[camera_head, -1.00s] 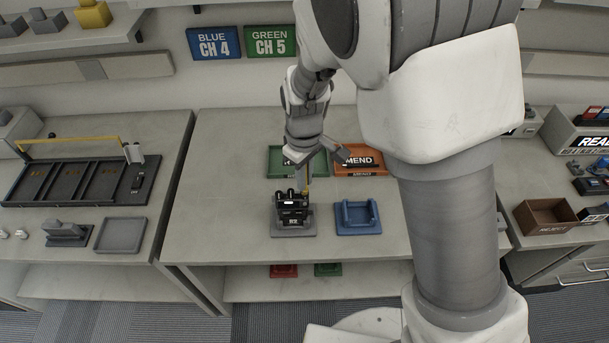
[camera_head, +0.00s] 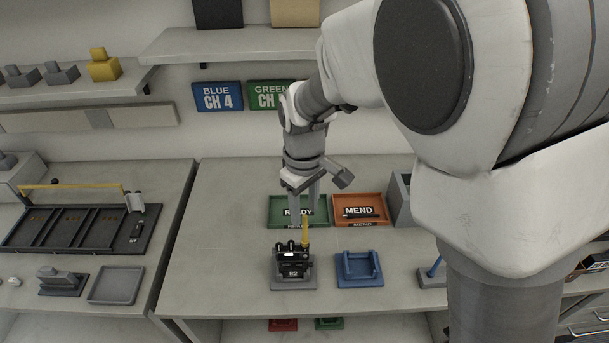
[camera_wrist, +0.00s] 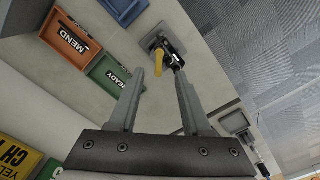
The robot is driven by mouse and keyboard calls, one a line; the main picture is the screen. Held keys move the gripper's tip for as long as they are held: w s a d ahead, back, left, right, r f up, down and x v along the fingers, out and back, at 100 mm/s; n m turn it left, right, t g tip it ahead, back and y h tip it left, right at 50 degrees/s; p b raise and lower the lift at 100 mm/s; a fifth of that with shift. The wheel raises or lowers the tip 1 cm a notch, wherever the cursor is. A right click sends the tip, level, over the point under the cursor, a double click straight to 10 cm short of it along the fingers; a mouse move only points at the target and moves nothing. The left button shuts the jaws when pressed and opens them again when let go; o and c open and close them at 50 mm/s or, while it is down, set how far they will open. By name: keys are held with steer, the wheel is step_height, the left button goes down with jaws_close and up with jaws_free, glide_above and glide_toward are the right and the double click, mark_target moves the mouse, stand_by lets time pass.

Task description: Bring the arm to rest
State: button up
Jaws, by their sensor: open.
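My gripper (camera_head: 304,201) is open and empty above the back of the middle table, in front of the green READY tray (camera_head: 277,211). In the wrist view its two fingers (camera_wrist: 167,98) stand apart with nothing between them. A black radio (camera_head: 291,262) with a yellow antenna stands on a grey base (camera_head: 293,283) in front of my gripper and apart from it. The radio also shows in the wrist view (camera_wrist: 174,52), beyond the fingertips. My upper arm covers the right side of the head view.
An orange MEND tray (camera_head: 375,202) holding a dark item sits right of the green tray. An empty blue cradle (camera_head: 359,281) stands beside the radio's base. A black rack (camera_head: 75,235) and an empty grey tray (camera_head: 117,285) are on the left table. The middle table's left part is clear.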

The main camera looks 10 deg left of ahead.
step_height(320, 180, up, 9)
steer(key=s+d+r+m+t+y, duration=0.1)
steer(key=s+d+r+m, duration=0.2)
steer(key=d, duration=0.4)
steer(key=s+d+r+m+t, duration=0.1)
steer(key=s+d+r+m, duration=0.2)
steer(key=d, duration=0.4)
steer(key=s+d+m+t+h, duration=0.1)
steer(key=s+d+m+t, duration=0.2)
steer(key=s+d+m, duration=0.2)
steer(key=s+d, duration=0.2)
steer(key=d, duration=0.2)
steer(key=shift+s+d+r, duration=0.25)
steer(key=shift+r, duration=0.15)
